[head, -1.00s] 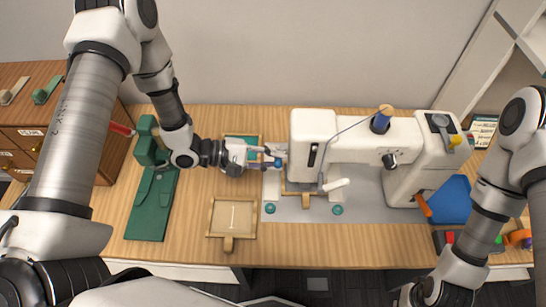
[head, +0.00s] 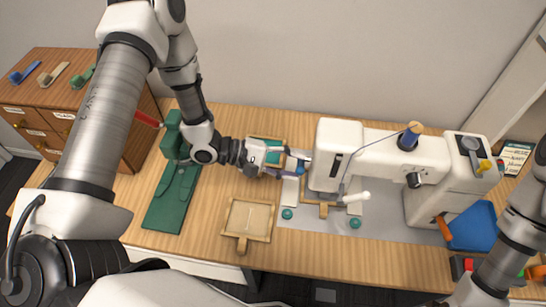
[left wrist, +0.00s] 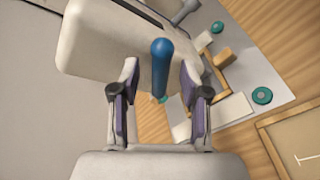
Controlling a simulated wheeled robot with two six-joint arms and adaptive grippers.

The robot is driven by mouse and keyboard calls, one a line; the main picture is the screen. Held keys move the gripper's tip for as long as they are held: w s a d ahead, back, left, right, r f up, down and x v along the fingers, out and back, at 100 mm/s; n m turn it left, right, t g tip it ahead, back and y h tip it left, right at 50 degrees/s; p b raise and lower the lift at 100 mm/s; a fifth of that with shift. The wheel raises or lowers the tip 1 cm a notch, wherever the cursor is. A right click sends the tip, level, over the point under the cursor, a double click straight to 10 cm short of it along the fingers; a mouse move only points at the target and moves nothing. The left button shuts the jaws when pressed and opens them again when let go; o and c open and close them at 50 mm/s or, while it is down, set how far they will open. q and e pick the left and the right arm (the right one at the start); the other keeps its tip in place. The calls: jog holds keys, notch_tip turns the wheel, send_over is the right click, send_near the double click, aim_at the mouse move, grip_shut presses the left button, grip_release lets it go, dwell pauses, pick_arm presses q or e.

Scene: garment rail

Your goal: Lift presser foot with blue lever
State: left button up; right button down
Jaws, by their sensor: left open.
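The white sewing machine (head: 338,150) stands on the table. Its blue lever (left wrist: 161,68) sticks out at the left end of the machine head, and its rounded end faces the left wrist camera. My left gripper (head: 301,166) is open beside that end of the machine. In the left wrist view the fingers stand on either side of the lever, with a gap visible on both sides. In the head view the fingers partly hide the lever. I cannot make out the presser foot under the head. My right gripper is out of view.
A wooden hoop frame (head: 226,233) lies in front of my left gripper. A green folded stand (head: 170,200) is to the left, by a wooden drawer cabinet (head: 50,123). A blue tray (head: 472,228) sits at the right. Teal discs (head: 355,223) lie before the machine.

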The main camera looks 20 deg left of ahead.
pick_arm(q)
jog(key=v, duration=1)
jog(key=shift+s+a, duration=0.15)
jog(key=shift+a, duration=0.2)
jog(key=shift+r, duration=0.1)
